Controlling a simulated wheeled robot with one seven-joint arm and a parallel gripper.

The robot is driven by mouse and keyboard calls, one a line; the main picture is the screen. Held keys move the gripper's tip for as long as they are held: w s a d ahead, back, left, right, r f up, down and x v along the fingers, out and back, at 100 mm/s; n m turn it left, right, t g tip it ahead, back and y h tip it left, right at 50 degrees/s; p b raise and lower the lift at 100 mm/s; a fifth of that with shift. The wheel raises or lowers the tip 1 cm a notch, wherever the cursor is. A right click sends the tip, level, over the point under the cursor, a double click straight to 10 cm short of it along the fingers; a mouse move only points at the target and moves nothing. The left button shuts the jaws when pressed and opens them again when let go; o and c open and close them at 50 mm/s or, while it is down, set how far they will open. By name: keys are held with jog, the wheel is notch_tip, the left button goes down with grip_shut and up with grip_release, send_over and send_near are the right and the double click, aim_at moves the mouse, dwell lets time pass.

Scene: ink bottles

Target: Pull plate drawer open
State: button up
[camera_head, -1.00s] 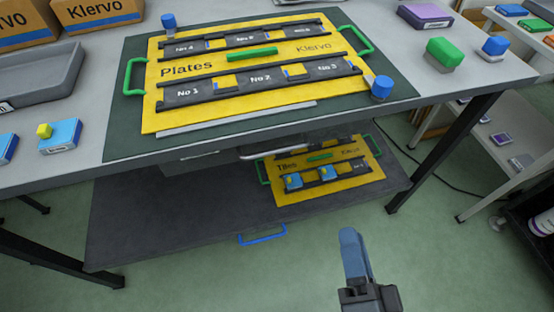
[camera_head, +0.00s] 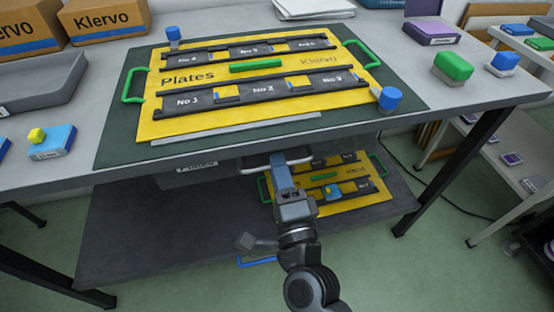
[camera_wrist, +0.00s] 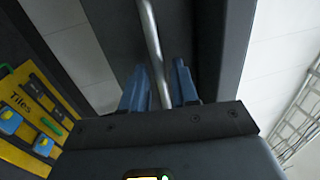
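The plate drawer (camera_head: 190,167) is under the front edge of the table, with a label that I cannot read fully. Its pale metal bar handle (camera_head: 262,163) shows below the tabletop. My gripper (camera_head: 280,165) reaches up to this handle from the front, and its fingers cover part of the bar. In the wrist view, the handle bar (camera_wrist: 151,35) runs down between the two blue fingers of my gripper (camera_wrist: 160,78). The fingers stand apart with gaps beside the bar, so my gripper is open around it. The drawer appears closed under the tabletop.
The yellow Plates board (camera_head: 255,118) with green handles lies on the table above. A yellow Tiles board (camera_head: 350,203) lies on the dark lower shelf (camera_head: 150,225). A blue handle (camera_head: 250,262) is at that shelf's front. Open floor lies in front.

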jog(key=shift+x, duration=0.9)
jog(key=shift+c, duration=0.2)
grip_shut()
